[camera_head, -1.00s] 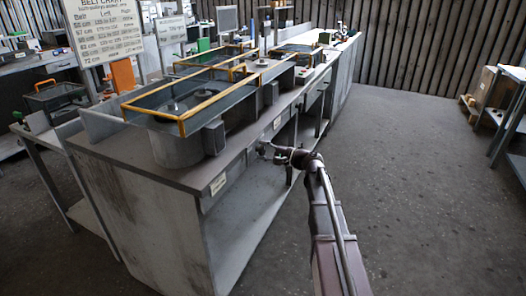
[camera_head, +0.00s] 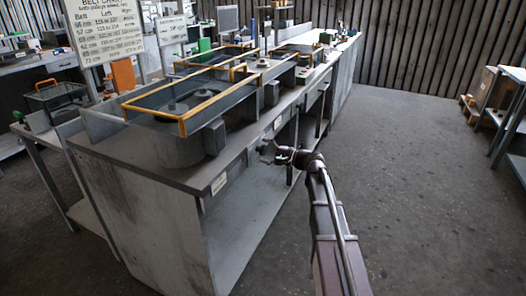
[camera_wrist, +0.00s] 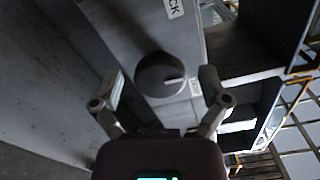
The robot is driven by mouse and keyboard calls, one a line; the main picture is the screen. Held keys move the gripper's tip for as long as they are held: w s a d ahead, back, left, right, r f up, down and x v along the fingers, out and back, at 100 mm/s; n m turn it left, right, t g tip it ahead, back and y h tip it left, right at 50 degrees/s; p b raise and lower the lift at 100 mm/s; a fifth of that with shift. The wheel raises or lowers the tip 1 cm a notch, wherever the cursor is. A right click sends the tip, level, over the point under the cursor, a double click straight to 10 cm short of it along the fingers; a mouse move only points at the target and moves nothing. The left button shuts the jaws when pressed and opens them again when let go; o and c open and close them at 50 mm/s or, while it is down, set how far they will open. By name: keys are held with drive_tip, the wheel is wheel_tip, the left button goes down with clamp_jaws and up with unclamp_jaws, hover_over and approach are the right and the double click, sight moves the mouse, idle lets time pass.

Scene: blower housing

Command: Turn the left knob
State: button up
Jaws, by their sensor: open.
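A round dark knob (camera_wrist: 160,75) with a pale pointer line shows in the wrist view, on the grey front panel of the bench. My gripper (camera_wrist: 162,88) is open, one finger to each side of the knob. Gaps show between both fingers and the knob, and I cannot tell the depth left to it. In the head view my gripper (camera_head: 265,150) is at the bench front, just below the worktop edge. The knob is too small or hidden to make out there.
A white label (camera_wrist: 174,8) ending in "CK" is above the knob. The grey bench (camera_head: 155,225) carries housings with yellow-framed guards (camera_head: 190,105). A belt chart board (camera_head: 103,30) stands behind at left.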

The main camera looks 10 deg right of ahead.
drive_tip(key=v, duration=1.1)
drive_tip(key=shift+s+d, duration=0.2)
drive_tip(key=shift+d, duration=0.05)
drive_tip(key=s+a+f+n+g+h, duration=0.7)
drive_tip(key=s+a+f+g+h, duration=0.15)
drive_tip(key=s+a+f, duration=0.5)
drive_tip(key=s+d+f+n+g+h, duration=0.1)
drive_tip(key=s+d+f+n+h, duration=0.1)
drive_tip(key=s+f+h, duration=0.15)
drive_tip(key=s+d+f+n+g+h, duration=0.1)
drive_tip(key=s+d+f+n+h, duration=0.15)
drive_tip(key=s, duration=0.25)
wheel_tip(320, 180, up, 27)
drive_tip(key=p, duration=2.6)
drive_tip(key=shift+a+r+m, duration=0.2)
drive_tip(key=shift+a+m, duration=0.1)
drive_tip(key=shift+m, duration=0.15)
